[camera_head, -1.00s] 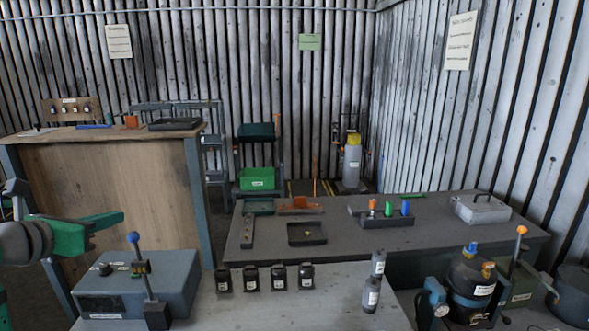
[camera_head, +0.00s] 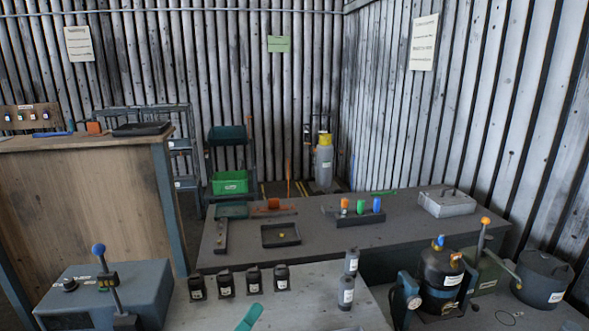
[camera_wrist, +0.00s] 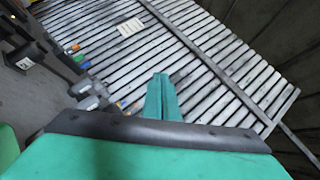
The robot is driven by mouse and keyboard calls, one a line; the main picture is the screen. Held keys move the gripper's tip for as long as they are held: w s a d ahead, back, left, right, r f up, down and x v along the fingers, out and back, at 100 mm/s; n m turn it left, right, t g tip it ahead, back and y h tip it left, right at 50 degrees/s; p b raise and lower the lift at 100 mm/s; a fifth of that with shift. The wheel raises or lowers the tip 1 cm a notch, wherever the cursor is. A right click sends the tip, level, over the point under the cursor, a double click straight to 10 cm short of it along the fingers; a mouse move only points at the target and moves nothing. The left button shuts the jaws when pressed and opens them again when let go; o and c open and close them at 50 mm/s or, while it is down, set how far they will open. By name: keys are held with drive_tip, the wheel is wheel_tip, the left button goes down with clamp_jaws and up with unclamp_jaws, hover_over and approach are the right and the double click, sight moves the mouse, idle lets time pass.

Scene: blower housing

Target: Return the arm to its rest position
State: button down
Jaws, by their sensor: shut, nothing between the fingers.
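My gripper (camera_wrist: 162,98) shows in the wrist view as two green fingers pressed together, with nothing between them. They point at the corrugated wall and touch nothing that I can see. In the head view only a small green tip (camera_head: 250,317), which looks like the end of my gripper, rises at the bottom edge in front of the near grey bench (camera_head: 325,285). The rest of my arm is out of that view, so its full pose is hidden.
Several black bottles (camera_head: 225,283) stand on the near bench, with two grey cylinders (camera_head: 346,292) to their right. A blue-grey box with a blue-knobbed lever (camera_head: 103,265) is at left. A black pot (camera_head: 440,280) and an orange-knobbed lever (camera_head: 485,225) are at right.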

drive_tip(key=s+d+f+n+g+y, duration=0.1)
drive_tip(key=s+d+f+n+y, duration=0.2)
drive_tip(key=s+f+n+y, duration=0.2)
drive_tip(key=s+d+f+n+g+y, duration=0.1)
drive_tip(key=s+d+f+n+y, duration=0.2)
drive_tip(key=s+f+n, duration=0.9)
drive_tip(key=s+d+f+n+g+y, duration=0.1)
drive_tip(key=s+f+n+y, duration=0.5)
drive_tip(key=s+n, duration=1)
wheel_tip(320, 180, down, 3)
drive_tip(key=s+d, duration=0.1)
drive_tip(key=s, duration=0.1)
drive_tip(key=shift+s+d+r+y, duration=0.2)
drive_tip(key=shift+s+d+y, duration=0.1)
drive_tip(key=shift+d+y, duration=0.1)
